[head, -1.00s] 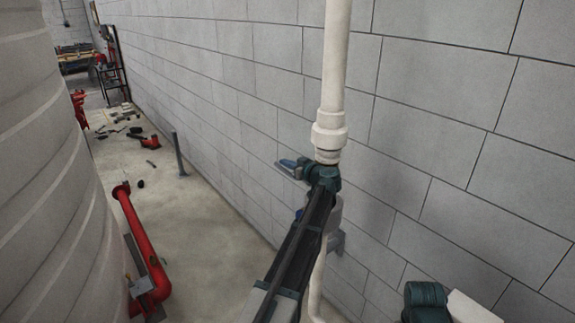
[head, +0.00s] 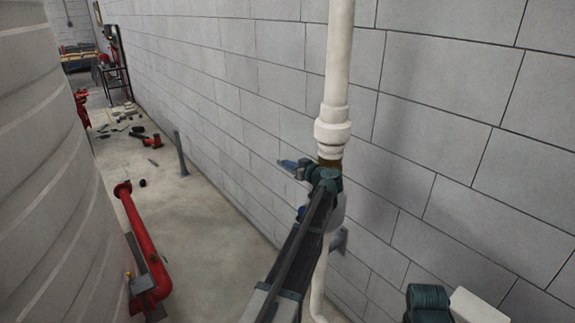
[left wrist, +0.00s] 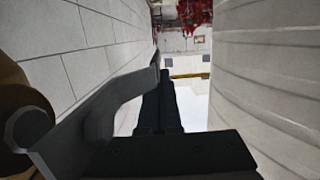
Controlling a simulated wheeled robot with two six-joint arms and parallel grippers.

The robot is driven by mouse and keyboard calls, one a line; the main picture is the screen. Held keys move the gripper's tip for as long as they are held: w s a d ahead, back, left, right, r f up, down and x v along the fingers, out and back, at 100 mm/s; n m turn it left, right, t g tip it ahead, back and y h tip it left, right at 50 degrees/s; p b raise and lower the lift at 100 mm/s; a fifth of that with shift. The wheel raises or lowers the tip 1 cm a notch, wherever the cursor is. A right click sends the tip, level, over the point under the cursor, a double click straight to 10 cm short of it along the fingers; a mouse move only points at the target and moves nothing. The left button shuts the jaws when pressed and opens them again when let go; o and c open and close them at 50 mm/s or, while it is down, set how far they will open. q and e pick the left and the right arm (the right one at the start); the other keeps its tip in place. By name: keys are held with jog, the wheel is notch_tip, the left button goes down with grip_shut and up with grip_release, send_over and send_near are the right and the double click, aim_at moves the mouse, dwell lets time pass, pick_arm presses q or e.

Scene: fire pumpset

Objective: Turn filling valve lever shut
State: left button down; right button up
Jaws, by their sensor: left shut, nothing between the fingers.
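The white vertical pipe (head: 334,110) meets a brass-brown valve body (head: 329,162), mostly hidden behind my left wrist. The valve's brown edge also shows in the left wrist view (left wrist: 18,110). There a grey lever (left wrist: 95,112) runs from the valve, beside my left gripper (left wrist: 163,82). The fingers are shut with nothing between them and point along the wall. I cannot tell whether they touch the lever. In the head view my left gripper (head: 288,164) sits just left of the pipe, small and partly covered by the wrist. My right gripper is out of view.
The grey block wall (head: 450,130) stands close behind the pipe. A large ribbed pale tank (head: 45,170) fills the left side. A red pipe (head: 142,240) lies near it on the floor. Several tools (head: 140,133) lie farther back. The floor between tank and wall is mostly clear.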

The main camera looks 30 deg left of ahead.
pick_arm(q)
jog(key=shift+r, duration=0.1)
notch_tip(320, 180, up, 6)
jog(key=p, duration=0.5)
jog(key=shift+s+f+p, duration=0.1)
jog(key=shift+f+p, duration=0.15)
jog(key=shift+p, duration=0.05)
jog(key=p+v, duration=0.1)
jog(key=v, duration=0.8)
jog(key=shift+d+f, duration=0.15)
jog(key=shift+d, duration=0.2)
